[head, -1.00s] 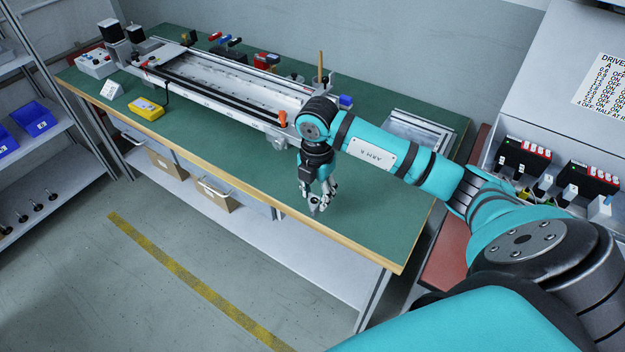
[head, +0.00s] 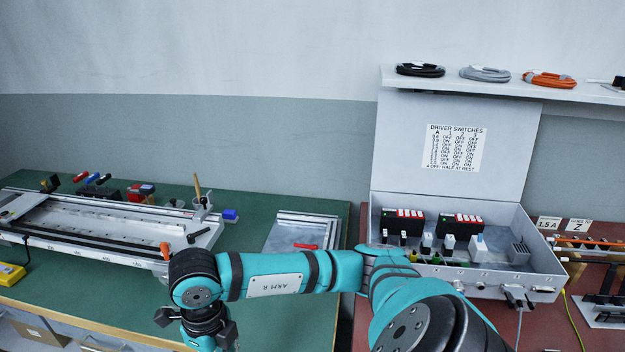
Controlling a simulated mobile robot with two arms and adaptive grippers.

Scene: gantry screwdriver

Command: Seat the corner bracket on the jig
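A flat metal plate (head: 290,236) with raised rails along its edges lies on the right part of the green bench, with a red-handled part on it. It looks like the jig, but I cannot be sure. I cannot make out the corner bracket. My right arm reaches in from the right across the front of the bench. My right gripper (head: 205,328) hangs over the bench at the bottom edge, left of and nearer than the plate. Its fingertips are cut off, so its state and any held thing are hidden. My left gripper is not in view.
A long gantry rail (head: 110,228) lies on the green bench (head: 115,298) at left, with an orange handle at its near end. A blue block (head: 230,214) stands behind. An open grey driver box (head: 500,274) stands on the red bench at right. The front green surface is mostly clear.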

